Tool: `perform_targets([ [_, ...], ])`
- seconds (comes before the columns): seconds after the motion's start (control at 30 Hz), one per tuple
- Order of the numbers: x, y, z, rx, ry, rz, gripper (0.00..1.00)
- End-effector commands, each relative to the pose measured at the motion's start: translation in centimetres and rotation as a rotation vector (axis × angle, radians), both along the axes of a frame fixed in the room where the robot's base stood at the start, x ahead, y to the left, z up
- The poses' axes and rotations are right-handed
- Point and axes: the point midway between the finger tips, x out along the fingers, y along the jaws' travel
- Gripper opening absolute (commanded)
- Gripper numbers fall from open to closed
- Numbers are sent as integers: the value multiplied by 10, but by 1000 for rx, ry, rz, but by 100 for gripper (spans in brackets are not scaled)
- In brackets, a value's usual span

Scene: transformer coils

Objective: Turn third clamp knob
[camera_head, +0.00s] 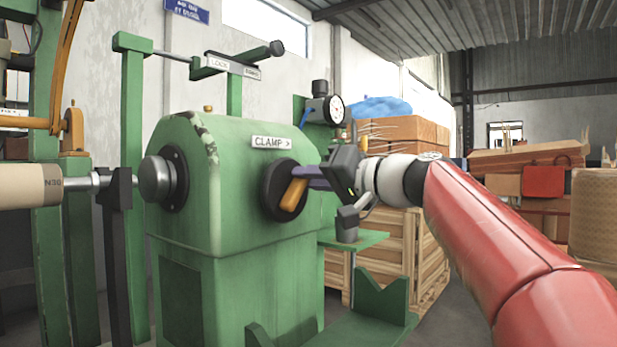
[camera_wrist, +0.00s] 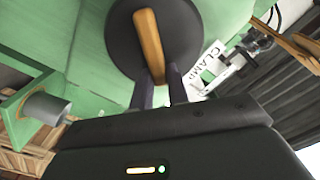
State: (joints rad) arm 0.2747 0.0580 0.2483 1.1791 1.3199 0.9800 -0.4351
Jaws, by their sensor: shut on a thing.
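The clamp knob is a black round disc (camera_head: 272,190) with a yellow-orange bar handle (camera_head: 293,195) across it, on the green machine's right-hand face under a "CLAMP >" label (camera_head: 271,142). My gripper (camera_head: 300,177) reaches in from the right, its fingers at the bar. In the wrist view the bar (camera_wrist: 148,40) runs down from the disc (camera_wrist: 187,40), tilted slightly, and its lower end lies between the two fingers of my gripper (camera_wrist: 160,85). The gripper is shut on the bar. The label shows partly in the wrist view (camera_wrist: 210,62).
The green machine housing (camera_head: 180,235) stands in front of me, with a steel spindle (camera_head: 158,180) on its left. A dial gauge (camera_head: 328,109) is above my gripper. A green shelf (camera_head: 352,240) and a V-shaped green bracket (camera_head: 383,298) lie below. Wooden crates (camera_head: 385,265) stand behind.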

Motion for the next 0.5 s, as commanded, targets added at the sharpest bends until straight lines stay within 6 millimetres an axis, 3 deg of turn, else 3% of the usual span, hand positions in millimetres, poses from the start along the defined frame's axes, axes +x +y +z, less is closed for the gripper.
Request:
perform_targets([
  [0.5,6,-5,-12,303,392,1,0],
])
